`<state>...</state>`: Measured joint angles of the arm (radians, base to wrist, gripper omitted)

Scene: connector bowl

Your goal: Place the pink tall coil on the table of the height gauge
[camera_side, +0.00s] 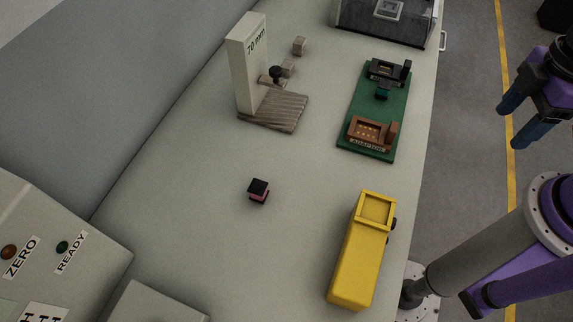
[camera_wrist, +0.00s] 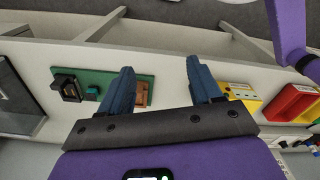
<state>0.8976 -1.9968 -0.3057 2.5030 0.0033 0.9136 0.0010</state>
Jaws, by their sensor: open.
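The pink coil (camera_side: 259,191) stands on the bench in the middle of the side view. The height gauge has a pale upright marked "70 mm" (camera_side: 248,65) and a ridged grey-brown table (camera_side: 275,109), which is bare. A dark knob sits beside the upright. My gripper (camera_side: 511,122) is open and empty at the right of the side view, beyond the bench edge. Its blue fingers also show apart in the wrist view (camera_wrist: 164,90). I cannot make out the coil in the wrist view.
A green board (camera_side: 377,110) with a brown adapter and a dark connector lies right of the gauge. A clear-walled box (camera_side: 388,20) is at the back. A red bin (camera_wrist: 291,102) shows in the wrist view. Bench around the coil is clear.

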